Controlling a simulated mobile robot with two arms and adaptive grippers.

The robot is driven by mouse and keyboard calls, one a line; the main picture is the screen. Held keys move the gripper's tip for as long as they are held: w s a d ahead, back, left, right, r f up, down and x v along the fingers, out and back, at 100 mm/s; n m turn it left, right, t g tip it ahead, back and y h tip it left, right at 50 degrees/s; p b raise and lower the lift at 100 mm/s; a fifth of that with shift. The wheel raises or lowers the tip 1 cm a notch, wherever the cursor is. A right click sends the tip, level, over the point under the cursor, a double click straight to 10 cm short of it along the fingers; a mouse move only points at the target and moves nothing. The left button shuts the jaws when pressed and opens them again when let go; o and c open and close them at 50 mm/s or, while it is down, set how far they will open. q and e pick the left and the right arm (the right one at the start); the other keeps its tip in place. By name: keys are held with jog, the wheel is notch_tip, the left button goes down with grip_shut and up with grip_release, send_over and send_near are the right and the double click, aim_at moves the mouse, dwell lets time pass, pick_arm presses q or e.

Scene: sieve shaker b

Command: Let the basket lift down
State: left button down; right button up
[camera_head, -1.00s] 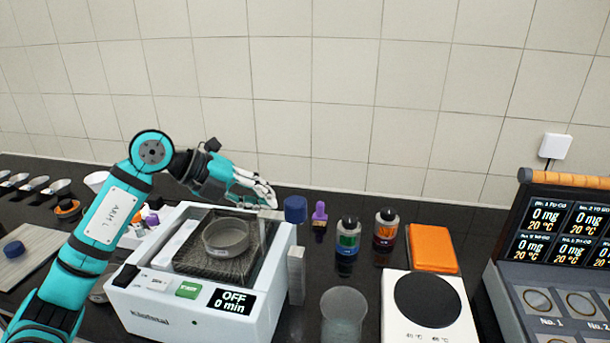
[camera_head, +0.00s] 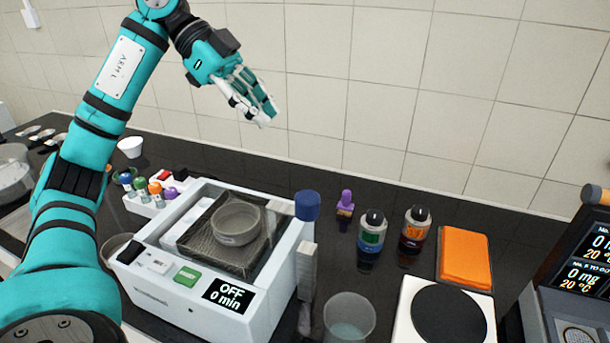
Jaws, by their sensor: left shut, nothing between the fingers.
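The white bath unit (camera_head: 170,312) stands on the dark bench, with a display reading OFF, 0 min. A dark mesh basket (camera_head: 190,240) sits in its opening and holds a round grey dish (camera_head: 237,222). How deep the basket sits is hard to tell. A blue knob (camera_head: 307,205) stands at the unit's right side, above a pale upright bar (camera_head: 305,268). My left gripper (camera_head: 266,113) is shut and empty, in the air above and behind the unit, apart from the knob and the basket. My right gripper is not in view.
A clear beaker (camera_head: 348,318) stands right of the unit, near the hotplate (camera_head: 447,315). Bottles (camera_head: 371,240) and an orange block (camera_head: 465,258) are behind them. A rack of small coloured-cap bottles (camera_head: 150,195) is at the unit's back left.

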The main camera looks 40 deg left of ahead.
pick_arm(q)
send_over(302, 197)
jog(key=f, duration=0.4)
jog(key=a+f, duration=0.1)
jog(key=f, duration=0.1)
jog(key=shift+s+f, duration=0.1)
jog(key=shift+f, duration=0.1)
jog(key=f, duration=0.1)
jog(key=d+f, duration=0.1)
jog(key=f, duration=0.1)
jog(key=shift+f, duration=0.25)
jog(key=shift+a+f, duration=0.15)
jog(key=shift+f, duration=0.45)
jog(key=shift+f, duration=0.1)
